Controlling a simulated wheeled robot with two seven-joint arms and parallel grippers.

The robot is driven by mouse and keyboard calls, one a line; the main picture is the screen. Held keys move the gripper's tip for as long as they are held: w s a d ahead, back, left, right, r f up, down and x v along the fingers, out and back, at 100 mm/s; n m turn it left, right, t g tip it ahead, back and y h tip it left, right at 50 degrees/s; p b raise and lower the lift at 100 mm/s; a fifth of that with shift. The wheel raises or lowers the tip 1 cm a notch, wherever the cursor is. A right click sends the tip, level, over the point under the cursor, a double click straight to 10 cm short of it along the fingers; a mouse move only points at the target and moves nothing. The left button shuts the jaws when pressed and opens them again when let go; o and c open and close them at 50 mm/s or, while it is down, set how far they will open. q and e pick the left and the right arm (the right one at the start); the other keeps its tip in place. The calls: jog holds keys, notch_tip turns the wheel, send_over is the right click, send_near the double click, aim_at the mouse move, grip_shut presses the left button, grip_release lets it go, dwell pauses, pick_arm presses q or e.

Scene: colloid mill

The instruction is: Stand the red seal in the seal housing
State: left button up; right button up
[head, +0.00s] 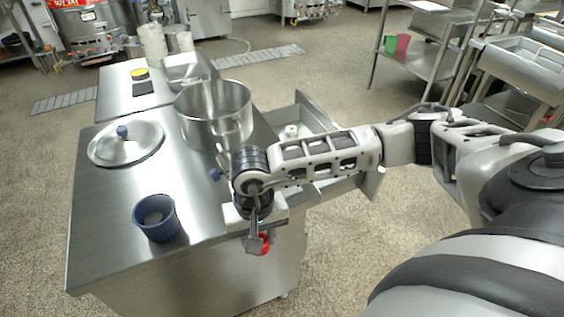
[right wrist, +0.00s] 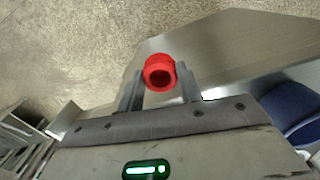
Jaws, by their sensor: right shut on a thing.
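The red seal (head: 264,243) is a short ring-like piece, held past the table's right edge in the head view. In the right wrist view the seal (right wrist: 160,62) sits between the fingertips, its hollow end facing the camera. My right gripper (head: 256,238) is shut on it; the jaws also show in the wrist view (right wrist: 159,88). A blue cup-shaped holder (head: 144,219), perhaps the seal housing, stands upright on the table's near part, left of the gripper. Its blue wall (right wrist: 290,100) shows at the wrist view's right edge. My left gripper is not in view.
A large steel pot (head: 200,125) and a lid with a blue knob (head: 110,150) are on the steel table (head: 100,225) behind the holder. An open drawer (head: 310,115) juts out on the right. The tabletop around the holder is clear.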

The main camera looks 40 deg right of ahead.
jog(key=w+d+r+n, duration=0.1)
jog(key=d+r+n, duration=1.6)
jog(key=n, duration=0.9)
jog(key=shift+m, duration=0.4)
jog(key=w+a+f, duration=0.2)
jog(key=w+f, duration=0.1)
jog(key=w+a+f+p, duration=0.1)
jog(key=w+a+f, duration=0.1)
jog(key=w+f, duration=0.1)
jog(key=w+a+f+p, duration=0.1)
jog(key=w+a+f, duration=0.1)
jog(key=w+f, duration=0.1)
jog(key=shift+w+a+f, duration=0.1)
jog(key=shift+w+a, duration=0.3)
jog(key=shift+w, duration=0.4)
jog(key=shift+w+a+f, duration=0.3)
jog(key=shift+w+f, duration=0.15)
jog(key=shift+f, duration=0.25)
jog(key=shift+f+p, duration=0.35)
jog(key=shift+f, duration=1.15)
